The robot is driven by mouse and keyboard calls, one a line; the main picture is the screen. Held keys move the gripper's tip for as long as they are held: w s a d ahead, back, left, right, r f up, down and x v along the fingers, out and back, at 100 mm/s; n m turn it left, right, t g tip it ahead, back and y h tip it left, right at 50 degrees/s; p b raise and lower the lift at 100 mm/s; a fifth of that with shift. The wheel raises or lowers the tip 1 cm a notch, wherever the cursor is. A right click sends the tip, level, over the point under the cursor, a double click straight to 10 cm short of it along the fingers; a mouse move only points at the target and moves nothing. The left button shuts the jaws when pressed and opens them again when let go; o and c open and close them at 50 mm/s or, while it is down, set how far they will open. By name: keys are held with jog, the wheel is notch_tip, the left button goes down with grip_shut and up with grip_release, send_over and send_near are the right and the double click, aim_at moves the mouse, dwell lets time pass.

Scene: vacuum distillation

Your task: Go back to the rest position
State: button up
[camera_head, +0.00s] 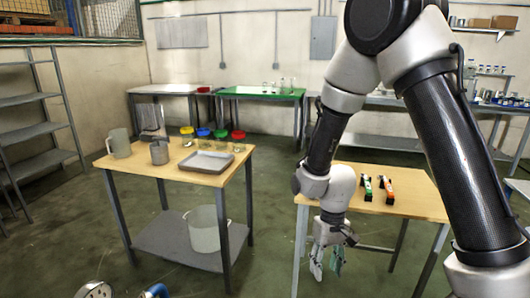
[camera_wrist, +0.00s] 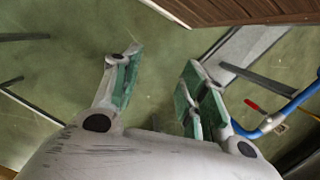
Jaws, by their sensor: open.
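My gripper (camera_head: 328,262) hangs pointing down in the head view, in front of the front edge of the right wooden table (camera_head: 416,190). Its green-padded fingers are apart and nothing is between them. In the wrist view my gripper (camera_wrist: 158,90) is open over bare green floor. The table's brown edge (camera_wrist: 240,14) shows at the top right of the wrist view. My arm comes down from the top of the head view and hides part of the table's left side.
Two small devices, one green (camera_head: 367,188) and one orange (camera_head: 389,190), lie on the right table. The left table (camera_head: 178,172) holds a metal tray (camera_head: 206,162), jugs and several colour-lidded jars. In the wrist view a blue tube (camera_wrist: 285,112) with a red handle (camera_wrist: 252,104) is at right.

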jog(key=s+d+r+t, duration=0.2)
jog(key=s+d+r, duration=0.2)
jog(key=r, duration=0.6)
jog(key=s+d+r+m+t, duration=0.1)
jog(key=s+d+r, duration=0.3)
jog(key=d+r, duration=0.4)
jog(key=s+d+r+m+t, duration=0.1)
jog(key=s+d+r+t, duration=0.2)
jog(key=r, duration=0.9)
jog(key=s+d, duration=0.1)
jog(key=d, duration=0.2)
jog(key=shift+d+t, duration=0.2)
jog(key=shift+t, duration=0.1)
jog(key=shift+d+m, duration=0.15)
jog(key=shift+m, duration=0.15)
jog(key=shift+c, duration=0.2)
